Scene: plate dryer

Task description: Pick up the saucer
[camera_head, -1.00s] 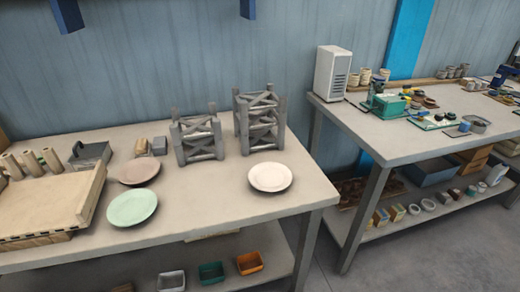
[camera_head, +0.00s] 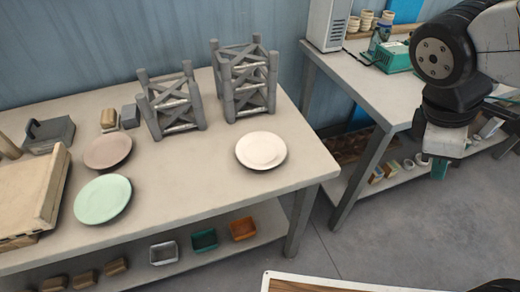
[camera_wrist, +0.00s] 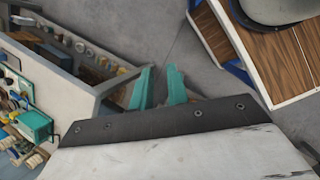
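A white saucer-like dish (camera_head: 261,150) lies flat near the right end of the left table in the head view. A green dish (camera_head: 102,200) and a brownish-pink dish (camera_head: 108,152) lie close together on the same table, further left. The frames do not show which of these is the saucer. My gripper (camera_head: 440,168) hangs at the right, well away from all three dishes. In the wrist view its two teal fingers (camera_wrist: 159,86) stand apart with an empty gap between them. No dish shows in the wrist view.
Two grey racks (camera_head: 176,105) (camera_head: 246,82) stand behind the white dish. A wooden box (camera_head: 38,200) is at the left. Coloured bins (camera_head: 204,240) sit on the lower shelf. A second table (camera_head: 365,90) stands at the right, across a floor gap. Table space around the white dish is clear.

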